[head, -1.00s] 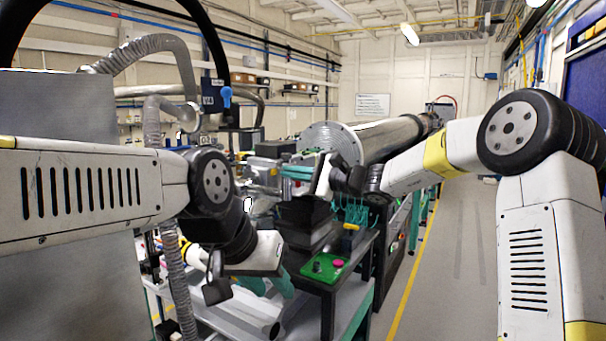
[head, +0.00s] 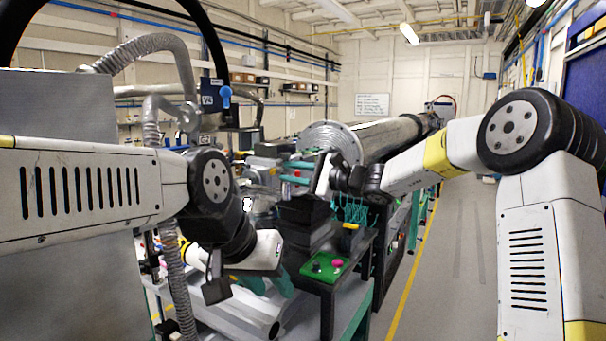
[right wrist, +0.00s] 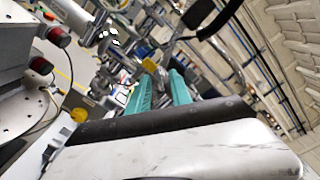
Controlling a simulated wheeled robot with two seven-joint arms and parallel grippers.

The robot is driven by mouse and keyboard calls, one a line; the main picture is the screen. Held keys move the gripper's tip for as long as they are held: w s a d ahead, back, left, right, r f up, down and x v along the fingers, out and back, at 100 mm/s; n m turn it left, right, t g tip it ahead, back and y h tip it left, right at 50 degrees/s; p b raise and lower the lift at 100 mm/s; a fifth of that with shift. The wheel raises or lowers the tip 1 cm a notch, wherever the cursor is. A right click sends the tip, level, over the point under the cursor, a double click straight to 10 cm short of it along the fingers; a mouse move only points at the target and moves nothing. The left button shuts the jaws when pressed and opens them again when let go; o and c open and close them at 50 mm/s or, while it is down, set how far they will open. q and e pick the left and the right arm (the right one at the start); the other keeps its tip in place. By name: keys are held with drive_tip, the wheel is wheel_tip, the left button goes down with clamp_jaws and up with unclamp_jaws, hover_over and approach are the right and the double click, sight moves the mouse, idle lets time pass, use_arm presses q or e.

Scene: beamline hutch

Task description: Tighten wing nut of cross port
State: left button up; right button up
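My right gripper (right wrist: 160,85) has two teal fingers that stand apart in the right wrist view, with nothing clearly held between them. A small yellow piece (right wrist: 149,65) shows just beyond the fingertips; I cannot tell whether it is the wing nut. Shiny metal fittings lie further off, and I cannot single out the cross port among them. In the head view my right gripper (head: 296,172) points left at the equipment in front of the large metal cylinder. My left gripper (head: 267,286) hangs low over the grey bench, its teal fingers apart and empty.
A large metal cylinder (head: 375,137) runs to the back. Red-capped knobs (right wrist: 60,37) show in the right wrist view. The floor aisle (head: 455,270) is clear.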

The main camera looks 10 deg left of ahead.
drive_tip(key=v, duration=0.7)
drive_tip(key=shift+d, duration=0.35)
drive_tip(key=shift+s, duration=0.15)
drive_tip(key=s+d+f+n+g+h, duration=0.1)
drive_tip(key=s+d+f+n+h, duration=0.15)
drive_tip(key=s, duration=0.55)
drive_tip(key=s+d+f+n+g+h, duration=0.2)
drive_tip(key=s+n+h, duration=0.2)
drive_tip(key=s, duration=0.4)
drive_tip(key=s+d+f+n+t+h, duration=0.1)
drive_tip(key=s+d+f+n+h, duration=0.1)
drive_tip(key=s+d, duration=0.5)
drive_tip(key=s+d+f+n+t+h, duration=0.2)
drive_tip(key=s+d+h, duration=0.4)
drive_tip(key=d, duration=0.7)
wheel_tip(320, 180, down, 3)
drive_tip(key=shift+s+d+r+n, duration=0.3)
drive_tip(key=shift+s+n, duration=0.25)
drive_tip(key=shift+s, duration=0.45)
drive_tip(key=shift+a, duration=0.1)
